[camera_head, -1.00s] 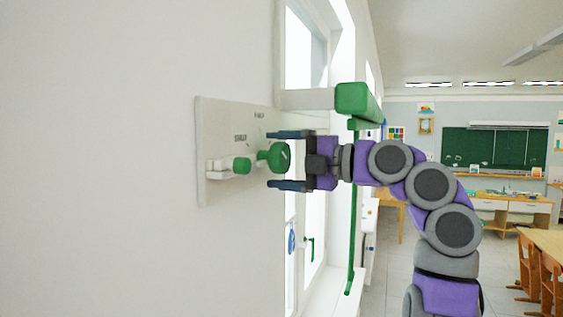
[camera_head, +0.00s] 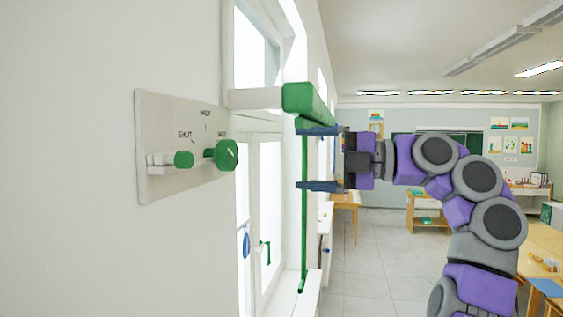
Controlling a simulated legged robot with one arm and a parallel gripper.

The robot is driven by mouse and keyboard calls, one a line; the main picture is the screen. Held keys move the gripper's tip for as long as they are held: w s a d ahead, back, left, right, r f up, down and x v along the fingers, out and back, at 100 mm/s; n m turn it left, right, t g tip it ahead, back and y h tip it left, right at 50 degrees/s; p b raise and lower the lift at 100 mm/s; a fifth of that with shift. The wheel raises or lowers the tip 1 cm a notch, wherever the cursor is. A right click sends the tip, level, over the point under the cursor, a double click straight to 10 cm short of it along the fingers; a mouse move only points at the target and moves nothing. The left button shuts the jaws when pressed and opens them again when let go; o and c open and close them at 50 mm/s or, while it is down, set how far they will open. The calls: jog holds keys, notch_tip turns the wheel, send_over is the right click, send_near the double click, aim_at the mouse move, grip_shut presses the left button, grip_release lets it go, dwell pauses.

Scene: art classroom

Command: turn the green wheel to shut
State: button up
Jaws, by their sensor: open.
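The green wheel (camera_head: 226,156) sticks out from a pale wall panel (camera_head: 150,115) on the left. A small light mark shows on its face; I cannot tell which label it points at. The panel reads SHUT at left and HALF at top, and a third label is partly hidden by the wheel.
A green bar (camera_head: 304,101) and a thin green upright rod (camera_head: 304,235) stand by the window, close to my fingers in the picture. The white window frame (camera_head: 258,98) is right of the panel. Tables and open floor (camera_head: 375,255) lie at the right.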

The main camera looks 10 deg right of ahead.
jog(key=shift+v, duration=0.85)
jog(key=w+a+f+m+h+b, duration=0.1)
jog(key=w+a+f+m+b, duration=0.1)
jog(key=a+f+m+b, duration=0.35)
jog(key=w+a+f+m+h+b, duration=0.1)
jog(key=a+f+m+b, duration=0.15)
jog(key=f+m, duration=0.6)
jog(key=s+a+f+m+g+h+b, duration=0.1)
jog(key=s+a+f+m+h+b, duration=0.2)
jog(key=f, duration=0.7)
jog(key=s+a+f+m+g+h+b, duration=0.1)
jog(key=s+a+f+m+g+b, duration=0.2)
jog(key=f, duration=0.8)
jog(key=s+d+f+m+g+h+b, duration=0.1)
jog(key=s+d+f+m+h+b, duration=0.2)
jog(key=s+f, duration=0.6)
jog(key=s+d+f+m+h+b, duration=0.1)
jog(key=s+f+m+h+b, duration=0.4)
jog(key=f, duration=0.9)
jog(key=s+d+f+m+g+h+b, duration=0.1)
jog(key=s+d+f+m, duration=0.1)
jog(key=s+d+f, duration=0.3)
jog(key=s+d+f+m+g+h+b, duration=0.2)
jog(key=s+d+f, duration=0.3)
jog(key=s+f, duration=0.8)
